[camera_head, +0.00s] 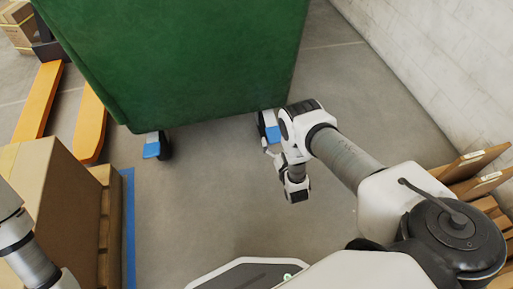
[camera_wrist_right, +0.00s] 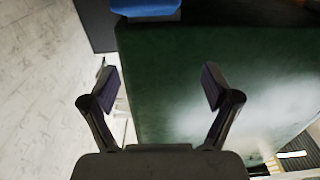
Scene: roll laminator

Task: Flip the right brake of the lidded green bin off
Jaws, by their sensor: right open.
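The green bin (camera_head: 190,60) fills the top middle of the head view, and its lid is not visible there. Two blue brake pedals show at its lower edge: the left brake (camera_head: 151,150) and the right brake (camera_head: 273,134), partly hidden by my right wrist. My right gripper (camera_head: 267,148) is low beside the right brake; I cannot tell whether it touches it. In the right wrist view the right gripper (camera_wrist_right: 158,88) is open with nothing between its fingers. The bin's green surface (camera_wrist_right: 200,60) lies beyond, with a blue part (camera_wrist_right: 146,8) at the top edge.
A cardboard box (camera_head: 70,200) stands at the left, near an orange pallet jack fork (camera_head: 89,125). A white brick wall (camera_head: 440,60) runs along the right, with wooden pallets (camera_head: 480,165) by it. The grey floor (camera_head: 200,210) in front of the bin is clear.

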